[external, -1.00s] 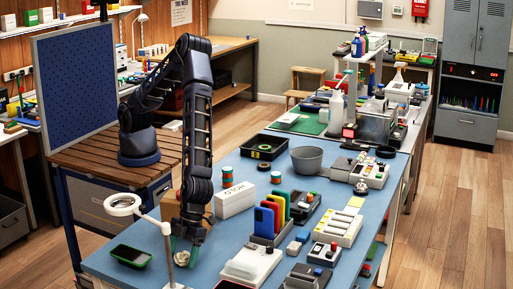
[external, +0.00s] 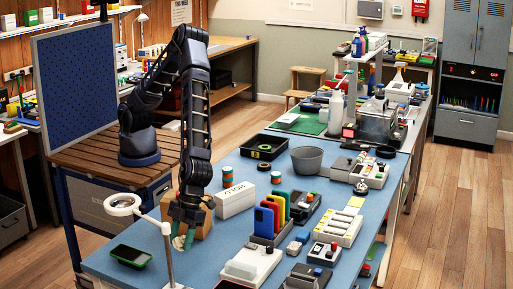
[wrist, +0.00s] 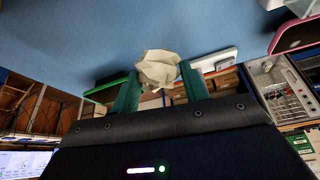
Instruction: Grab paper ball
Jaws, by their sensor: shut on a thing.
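The paper ball (wrist: 158,68) is crumpled and off-white. In the wrist view it sits between the two green fingertips of my gripper (wrist: 160,88), which are shut on it. In the external view my gripper (external: 184,238) is above the near left part of the blue table (external: 215,258), with the pale paper ball (external: 178,243) at its fingertips, partly hidden by the fingers. The ball appears held above the table top.
A ring lamp on a white stand (external: 123,205) is close on the left. A white box marked HOLD (external: 235,199) and a cardboard box (external: 200,222) are beside my gripper. A phone rack (external: 268,234) is to the right.

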